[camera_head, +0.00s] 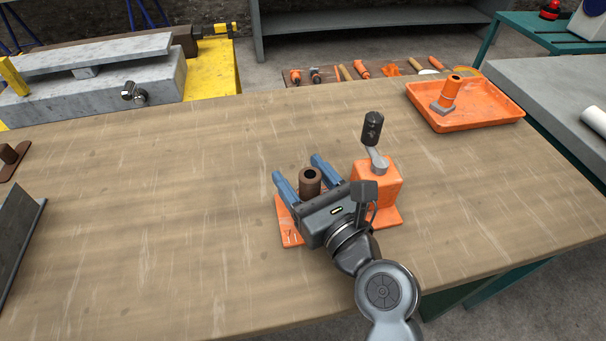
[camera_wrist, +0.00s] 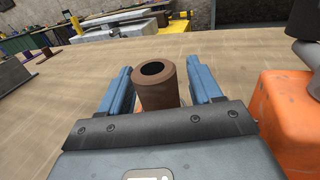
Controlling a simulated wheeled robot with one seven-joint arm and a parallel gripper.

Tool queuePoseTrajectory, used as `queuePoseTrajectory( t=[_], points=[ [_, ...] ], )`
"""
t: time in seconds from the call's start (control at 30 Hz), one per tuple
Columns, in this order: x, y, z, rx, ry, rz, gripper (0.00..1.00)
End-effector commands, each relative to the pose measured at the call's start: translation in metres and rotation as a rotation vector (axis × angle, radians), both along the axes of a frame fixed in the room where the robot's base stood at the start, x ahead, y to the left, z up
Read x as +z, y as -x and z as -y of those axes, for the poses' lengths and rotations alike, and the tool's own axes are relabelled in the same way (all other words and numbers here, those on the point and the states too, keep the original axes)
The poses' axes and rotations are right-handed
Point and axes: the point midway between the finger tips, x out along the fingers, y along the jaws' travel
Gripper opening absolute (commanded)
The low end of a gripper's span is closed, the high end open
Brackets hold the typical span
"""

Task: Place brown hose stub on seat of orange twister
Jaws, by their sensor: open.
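The brown hose stub (camera_head: 310,181) stands upright between the two blue fingers of my gripper (camera_head: 301,176). The gripper is open, with a finger on each side of the stub. In the wrist view the stub (camera_wrist: 159,83) shows its dark round opening, with visible gaps to the fingers (camera_wrist: 160,88). The orange twister (camera_head: 376,184) is a block on an orange base plate, with a grey crank and black knob. Its block (camera_wrist: 286,110) is at the right in the wrist view. The stub appears to stand over the base plate; its foot and the seat are hidden by my gripper.
An orange tray (camera_head: 482,121) holding an orange and grey part (camera_head: 447,95) is at the back right of the wooden table (camera_head: 160,190). A brown part on a plate (camera_head: 12,158) and a dark metal angle (camera_head: 20,235) are at the left. The table's middle left is clear.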

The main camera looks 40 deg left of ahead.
Motion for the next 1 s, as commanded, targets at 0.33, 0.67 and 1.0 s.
queuePoseTrajectory(
  t=[0.33, 0.67, 1.0],
  points=[
    [0.001, 0.019, 0.048, -0.003, 0.000, -0.001, 0.64],
    [0.002, 0.041, 0.100, -0.001, 0.000, 0.000, 0.64],
    [0.003, 0.046, 0.111, 0.000, -0.001, 0.000, 0.64]
  ],
)
